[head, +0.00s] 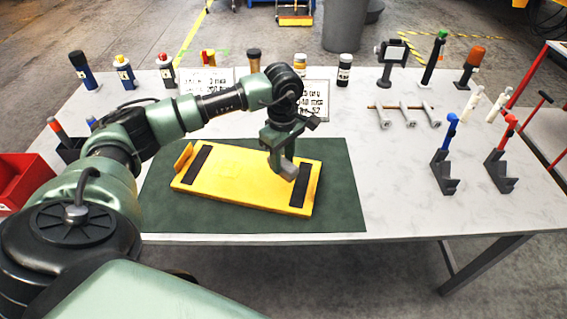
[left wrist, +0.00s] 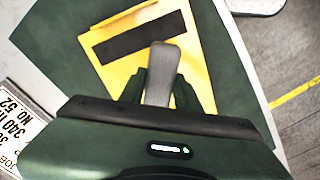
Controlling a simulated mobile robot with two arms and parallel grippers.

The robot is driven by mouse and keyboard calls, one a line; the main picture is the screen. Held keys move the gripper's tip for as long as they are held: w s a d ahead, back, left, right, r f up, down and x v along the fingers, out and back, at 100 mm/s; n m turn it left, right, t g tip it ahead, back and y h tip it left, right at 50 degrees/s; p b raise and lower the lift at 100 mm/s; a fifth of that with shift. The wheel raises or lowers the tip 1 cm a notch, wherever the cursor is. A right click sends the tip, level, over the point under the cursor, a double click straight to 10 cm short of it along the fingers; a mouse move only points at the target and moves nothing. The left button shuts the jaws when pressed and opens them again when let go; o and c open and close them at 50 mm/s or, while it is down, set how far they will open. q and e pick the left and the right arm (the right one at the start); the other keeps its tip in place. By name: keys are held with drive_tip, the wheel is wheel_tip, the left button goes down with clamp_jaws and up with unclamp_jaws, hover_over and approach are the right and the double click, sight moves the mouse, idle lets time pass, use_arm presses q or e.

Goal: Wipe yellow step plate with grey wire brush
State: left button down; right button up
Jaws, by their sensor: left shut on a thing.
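The yellow step plate (head: 235,180) lies on a dark green mat (head: 340,205) on the table. It has a black strip near each end and a raised edge at its left end. My left gripper (head: 279,150) points down over the plate's right part, shut on the grey wire brush (head: 287,170). The brush's lower end is at the plate's surface near the right black strip; I cannot tell whether it touches. In the left wrist view the brush (left wrist: 162,72) sticks out between the fingers (left wrist: 158,90) over the plate (left wrist: 118,75). My right gripper is not in view.
Bottles and markers stand along the table's back edge, with printed cards (head: 316,98) before them. Red (head: 502,160) and blue (head: 445,160) handled tools stand in dark holders at right. A metal rack (head: 403,114) lies behind them. A red bin (head: 22,178) is at left. The front right tabletop is clear.

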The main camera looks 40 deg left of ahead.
use_arm(q)
drive_tip(key=shift+d+r+p, duration=0.1)
drive_tip(key=shift+r+p, duration=0.3)
drive_tip(key=shift+r, duration=0.85)
